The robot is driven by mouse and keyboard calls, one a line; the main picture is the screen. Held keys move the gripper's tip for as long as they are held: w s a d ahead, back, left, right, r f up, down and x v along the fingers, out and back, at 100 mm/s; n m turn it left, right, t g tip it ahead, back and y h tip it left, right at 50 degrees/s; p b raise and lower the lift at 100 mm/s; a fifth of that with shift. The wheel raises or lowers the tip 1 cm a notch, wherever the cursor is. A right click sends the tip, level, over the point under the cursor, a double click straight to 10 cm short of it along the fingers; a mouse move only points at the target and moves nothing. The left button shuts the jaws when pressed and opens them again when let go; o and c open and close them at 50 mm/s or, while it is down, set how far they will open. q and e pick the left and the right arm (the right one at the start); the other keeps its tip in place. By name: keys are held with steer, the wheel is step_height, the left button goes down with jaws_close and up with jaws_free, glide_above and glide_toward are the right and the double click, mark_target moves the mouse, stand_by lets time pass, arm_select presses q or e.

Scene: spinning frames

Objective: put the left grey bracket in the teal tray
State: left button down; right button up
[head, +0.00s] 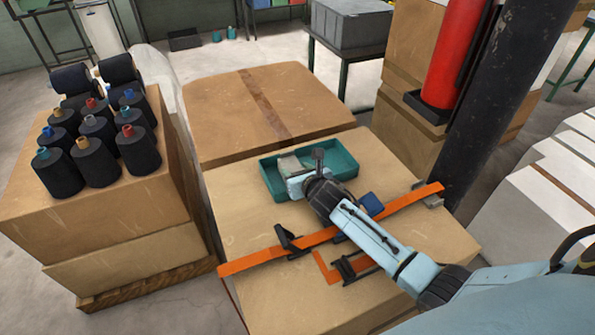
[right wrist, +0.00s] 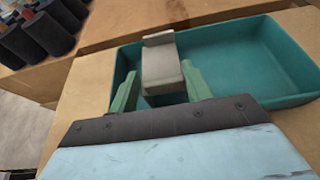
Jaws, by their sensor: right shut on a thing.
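The left grey bracket (head: 289,163) is between the fingers of my right gripper (head: 291,176), which is shut on it. In the right wrist view the bracket (right wrist: 162,68) shows between the two pale green fingers (right wrist: 160,90). It is over the left part of the teal tray (head: 342,160), within its outline; I cannot tell whether it touches the floor of the tray. The tray (right wrist: 262,98) looks otherwise empty in the right wrist view. A second grey bracket (head: 432,201) is at the right end of an orange bar. My left gripper is not in view.
The orange bar (head: 245,262) lies across the carton (head: 240,207) in front of the tray. Black fittings (head: 291,240) and a blue block (head: 371,203) are beside it. Black thread cones (head: 95,160) stand on a carton at left. A dark post (head: 500,90) rises at right.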

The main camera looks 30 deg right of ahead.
steer(key=o, duration=1)
steer(key=shift+s+r, duration=0.15)
steer(key=shift+r, duration=0.05)
steer(key=p+v, duration=0.2)
steer(key=v, duration=0.9)
steer(key=shift+s+p, duration=0.3)
steer(key=shift+s, duration=0.05)
